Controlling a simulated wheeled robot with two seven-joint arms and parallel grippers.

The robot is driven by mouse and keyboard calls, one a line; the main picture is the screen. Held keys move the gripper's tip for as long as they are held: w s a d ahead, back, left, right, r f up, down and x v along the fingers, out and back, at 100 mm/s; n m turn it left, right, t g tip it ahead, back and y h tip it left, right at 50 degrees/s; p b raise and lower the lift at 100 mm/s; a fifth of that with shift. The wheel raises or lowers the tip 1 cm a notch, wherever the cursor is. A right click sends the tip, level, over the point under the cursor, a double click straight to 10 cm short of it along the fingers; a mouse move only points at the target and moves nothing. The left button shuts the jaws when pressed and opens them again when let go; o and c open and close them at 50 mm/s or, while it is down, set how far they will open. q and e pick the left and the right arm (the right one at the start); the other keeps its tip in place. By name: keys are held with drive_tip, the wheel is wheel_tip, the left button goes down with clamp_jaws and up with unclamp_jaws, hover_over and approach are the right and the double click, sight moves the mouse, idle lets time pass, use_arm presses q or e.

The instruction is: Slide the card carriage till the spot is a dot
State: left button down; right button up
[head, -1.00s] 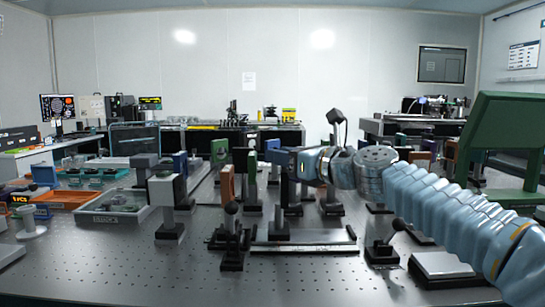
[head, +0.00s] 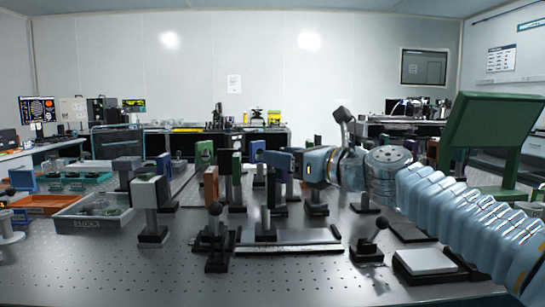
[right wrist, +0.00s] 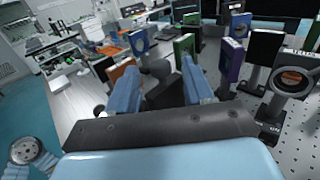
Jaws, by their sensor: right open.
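A metal rail (head: 290,247) lies on the optical table. A dark carriage with a post (head: 265,232) stands on its left part. A dark plate (head: 280,160) shows above the rail, close to my gripper; I cannot tell whether it is the card. My right gripper (head: 298,164) reaches in from the right at the height of the plates. In the right wrist view its two blue fingers (right wrist: 161,88) are apart, with a dark shape between and beyond them; I cannot tell whether they touch it. I cannot make out the light spot.
Several posted optics crowd behind the rail, including an orange plate (head: 211,187). A black knobbed post (head: 216,240) stands left of the rail, another (head: 370,242) right. A grey bin (head: 93,217) and green screen (head: 492,135) flank them.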

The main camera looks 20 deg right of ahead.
drive_tip(key=v, duration=0.9)
drive_tip(key=shift+s, duration=0.25)
drive_tip(key=shift+d+r, duration=0.1)
